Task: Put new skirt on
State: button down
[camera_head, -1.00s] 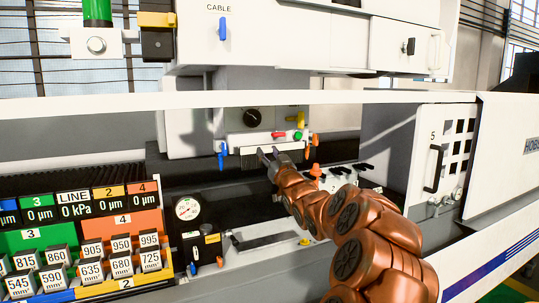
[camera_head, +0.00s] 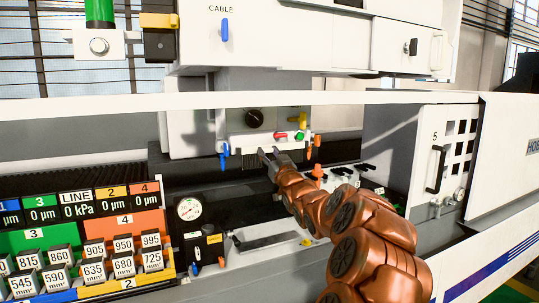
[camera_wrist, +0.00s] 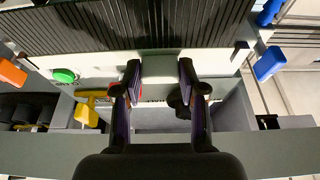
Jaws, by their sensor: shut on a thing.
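The skirt (camera_wrist: 120,28) is a wide black ribbed panel with a pale upper edge and fills the top of the wrist view. In the head view its dark ribbed part (camera_head: 249,161) shows below the knobbed grey-white head of the machine (camera_head: 232,124), partly hidden by my gripper. My gripper (camera_wrist: 160,78) has its two dark fingers on either side of a pale grey tab (camera_wrist: 160,67) at the skirt's edge. In the head view my gripper (camera_head: 271,154) is at the front of that head. I cannot tell whether the skirt is seated against it.
Blue (camera_head: 224,156), orange (camera_head: 316,141), yellow (camera_head: 303,119), red (camera_head: 280,135) and green (camera_head: 299,136) controls crowd around the head. A round gauge (camera_head: 188,209) and a rack of labelled blocks (camera_head: 92,256) stand lower left. A white rail (camera_head: 340,96) crosses above my arm.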

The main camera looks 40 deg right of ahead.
dwell(0.9)
jog(key=c, duration=0.6)
grip_release()
jog(key=shift+v, duration=6.05)
jog(key=shift+f, duration=0.1)
jog(key=shift+w, duration=0.1)
